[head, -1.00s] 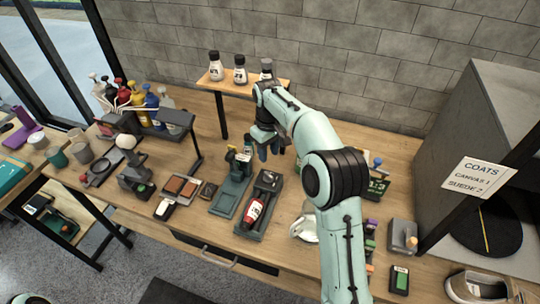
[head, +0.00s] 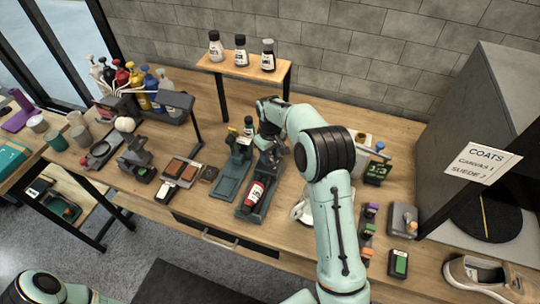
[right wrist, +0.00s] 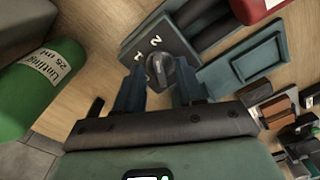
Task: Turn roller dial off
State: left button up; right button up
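The roller unit (head: 245,210) is a dark long tray on the bench with a red labelled bottle (head: 254,195) lying in it. Its roller dial (right wrist: 160,68) is a small dark grey knob on a dark panel (right wrist: 150,42) with white marks, seen in the right wrist view. My right gripper (right wrist: 161,72) is open, with one finger on each side of the dial. I cannot tell whether the fingers touch it. In the head view my right gripper (head: 270,143) is over the far end of the roller unit and hides the dial. My left gripper is not in view.
A teal tray-like stand (head: 232,178) is close left of the roller unit. A small shelf (head: 245,70) with 3 bottles stands behind. A green bottle (right wrist: 38,85) is near the gripper in the right wrist view. A grey booth (head: 480,105) stands at right.

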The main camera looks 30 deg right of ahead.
jog(key=shift+f, duration=0.4)
grip_shut()
